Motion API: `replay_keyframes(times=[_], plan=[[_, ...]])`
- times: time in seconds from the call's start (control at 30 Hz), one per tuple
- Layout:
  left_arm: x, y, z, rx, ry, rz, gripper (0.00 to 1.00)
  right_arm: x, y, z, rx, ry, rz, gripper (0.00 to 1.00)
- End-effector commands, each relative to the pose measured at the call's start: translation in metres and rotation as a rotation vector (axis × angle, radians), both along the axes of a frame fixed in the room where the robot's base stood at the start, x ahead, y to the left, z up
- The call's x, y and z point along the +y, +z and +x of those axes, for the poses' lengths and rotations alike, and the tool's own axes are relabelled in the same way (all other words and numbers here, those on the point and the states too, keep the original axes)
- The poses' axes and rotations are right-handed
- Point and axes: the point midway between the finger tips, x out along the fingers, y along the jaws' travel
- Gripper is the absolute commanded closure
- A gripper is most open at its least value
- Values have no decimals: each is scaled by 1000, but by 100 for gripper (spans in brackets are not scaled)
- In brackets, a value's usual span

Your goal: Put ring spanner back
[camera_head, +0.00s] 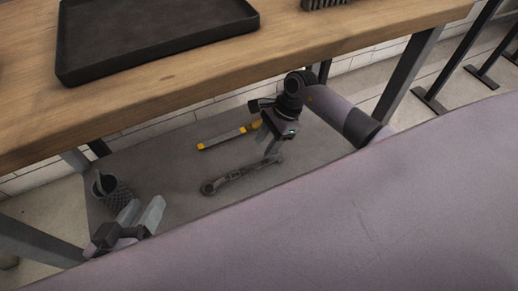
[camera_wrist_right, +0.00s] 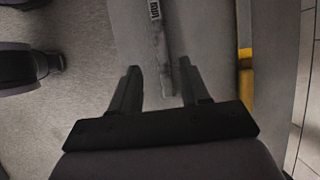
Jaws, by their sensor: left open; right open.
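The dark metal ring spanner (camera_head: 240,176) lies on the grey lower shelf under the workbench, its ring end toward the left. My right gripper (camera_head: 272,152) is open above the spanner's right end. In the right wrist view, a long grey bar with a pale marking, which looks like the spanner (camera_wrist_right: 158,38), reaches between the open fingers of my right gripper (camera_wrist_right: 161,66). I cannot tell whether the fingers touch it. My left gripper (camera_head: 143,213) is open and empty near the shelf's front left corner.
A black tray (camera_head: 150,47) stands on the wooden workbench (camera_head: 200,85) above the shelf. A yellow-ended bar (camera_head: 226,138) lies behind the spanner and shows at the right in the wrist view (camera_wrist_right: 246,85). A dark mesh-like object (camera_head: 112,190) is near my left gripper. Bench legs (camera_head: 410,72) flank the shelf.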

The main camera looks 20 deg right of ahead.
Motion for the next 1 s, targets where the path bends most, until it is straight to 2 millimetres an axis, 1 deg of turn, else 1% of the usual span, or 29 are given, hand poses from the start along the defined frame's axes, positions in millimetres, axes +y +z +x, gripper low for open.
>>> replay_keyframes(times=[0.03, 0.17, 0.27, 0.37, 0.4, 0.47, 0.5, 0.57, 0.6, 0.67, 0.7, 0.77, 0.8, 0.87, 0.9, 0.97, 1.0], plan=[[2, 2, -1, 0, 4, 13, 54, -4, 9, 1, -2, 0, -3, 54], [6, 2, -1, -2, 11, 34, 54, -9, 20, 0, -1, 0, 0, 54], [7, 1, -1, -4, 13, 43, 54, -1, 23, -1, -4, -13, 34, 54], [7, 1, -1, -5, 14, 45, 54, 29, 28, -5, -12, -67, 162, 54], [7, 1, -1, -5, 14, 45, 54, 47, 34, -8, -11, -106, 244, 54], [7, 1, -1, -5, 14, 45, 54, 76, 46, -12, 0, -184, 396, 54], [7, 1, -1, -5, 14, 45, 54, 96, 58, -15, 18, -248, 507, 54], [7, 1, -1, -5, 14, 45, 54, 121, 80, -19, 62, -352, 682, 54], [7, 1, -1, -5, 14, 45, 54, 134, 95, -22, 102, -426, 796, 54], [7, 1, -1, -4, 15, 44, 54, 148, 119, -25, 179, -542, 963, 54], [7, 1, -1, -4, 15, 44, 54, 153, 134, -26, 240, -622, 1072, 54], [7, 1, -1, -4, 15, 44, 54, 156, 156, -27, 346, -745, 1228, 54], [7, 1, -1, -4, 15, 44, 54, 156, 169, -27, 427, -831, 1328, 54], [7, 1, -1, -4, 15, 44, 54, 151, 185, -27, 563, -960, 1468, 54], [7, 1, -1, -4, 15, 44, 54, 145, 194, -27, 661, -1048, 1555, 54], [7, 1, -1, -4, 15, 44, 54, 135, 201, -26, 824, -1182, 1674, 54], [7, 1, -1, -5, 15, 44, 54, 127, 204, -27, 942, -1274, 1745, 54]])
